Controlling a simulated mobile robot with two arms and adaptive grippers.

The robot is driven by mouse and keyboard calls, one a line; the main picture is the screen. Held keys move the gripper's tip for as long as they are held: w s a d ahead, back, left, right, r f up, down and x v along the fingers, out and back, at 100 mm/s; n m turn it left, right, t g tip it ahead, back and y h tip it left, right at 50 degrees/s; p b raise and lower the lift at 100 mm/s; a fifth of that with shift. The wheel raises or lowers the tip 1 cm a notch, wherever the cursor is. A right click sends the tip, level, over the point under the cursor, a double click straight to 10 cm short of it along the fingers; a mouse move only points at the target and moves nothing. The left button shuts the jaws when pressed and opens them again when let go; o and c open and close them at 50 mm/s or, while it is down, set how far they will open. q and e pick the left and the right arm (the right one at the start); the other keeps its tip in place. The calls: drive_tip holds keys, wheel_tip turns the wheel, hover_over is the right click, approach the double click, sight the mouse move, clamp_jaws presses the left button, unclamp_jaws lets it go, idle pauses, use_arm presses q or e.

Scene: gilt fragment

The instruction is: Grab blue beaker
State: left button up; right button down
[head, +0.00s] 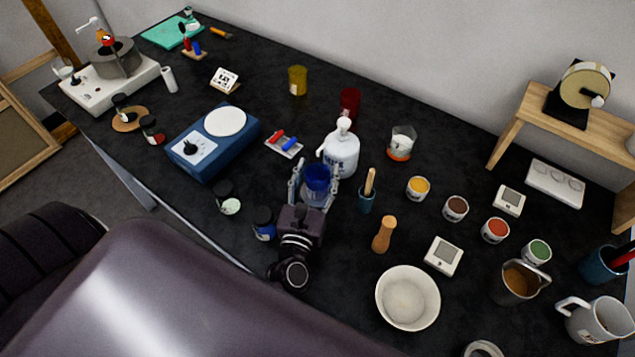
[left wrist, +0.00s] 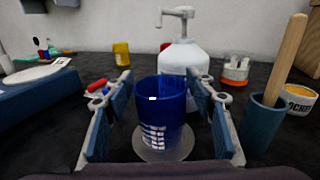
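The blue beaker (head: 317,178) stands upright on the black table in front of a white pump bottle (head: 341,154). It also shows in the middle of the left wrist view (left wrist: 160,112), on a pale round base. My left gripper (head: 314,186) is open, with one finger on each side of the beaker. In the left wrist view, gaps show between the beaker and both blue finger pads of the gripper (left wrist: 159,115). My right gripper is in neither view.
A blue cup with a wooden handle (head: 367,196) stands close on the right. A blue hotplate (head: 212,142) lies left. Dark jars (head: 264,223) stand near the front edge. A wooden pestle (head: 384,234) and a white bowl (head: 408,298) are to the right.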

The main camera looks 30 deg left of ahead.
use_arm(q)
drive_tip(key=c, duration=0.8)
drive_tip(key=shift+c, duration=0.2)
drive_tip(key=shift+r, duration=0.1)
drive_tip(key=r+v, duration=0.3)
drive_tip(key=v, duration=1.5)
drive_tip(key=shift+b, duration=0.4)
drive_tip(key=shift+r, duration=0.15)
idle(0.9)
